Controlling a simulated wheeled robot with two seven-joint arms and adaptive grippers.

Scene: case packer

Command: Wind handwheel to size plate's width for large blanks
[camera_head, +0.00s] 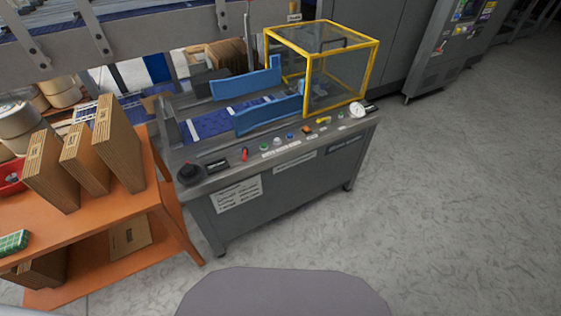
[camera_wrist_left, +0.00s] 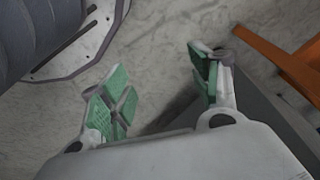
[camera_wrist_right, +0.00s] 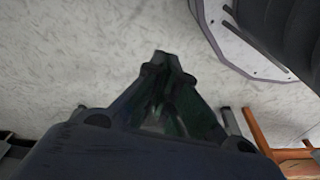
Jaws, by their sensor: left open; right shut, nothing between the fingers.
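The case packer (camera_head: 290,175) is a grey machine in the middle of the head view. A black handwheel (camera_head: 190,173) sits at the left front corner of its top. A white plate with lines of text (camera_head: 237,194), too small to read, is on the front panel below and right of the handwheel. Two blue guide walls (camera_head: 247,84) stand apart over the blue bed. My left gripper (camera_wrist_left: 163,88) is open and empty, with green pads. My right gripper (camera_wrist_right: 160,65) is shut on nothing. Neither gripper is in the head view, and neither touches the handwheel.
An orange cart (camera_head: 165,190) stands at the left, against the packer, with several stacks of brown blanks (camera_head: 118,140), a red bin (camera_head: 10,178) and a green item (camera_head: 13,243). A yellow-framed guard (camera_head: 340,75) covers the packer's right end. Grey floor at the right is clear.

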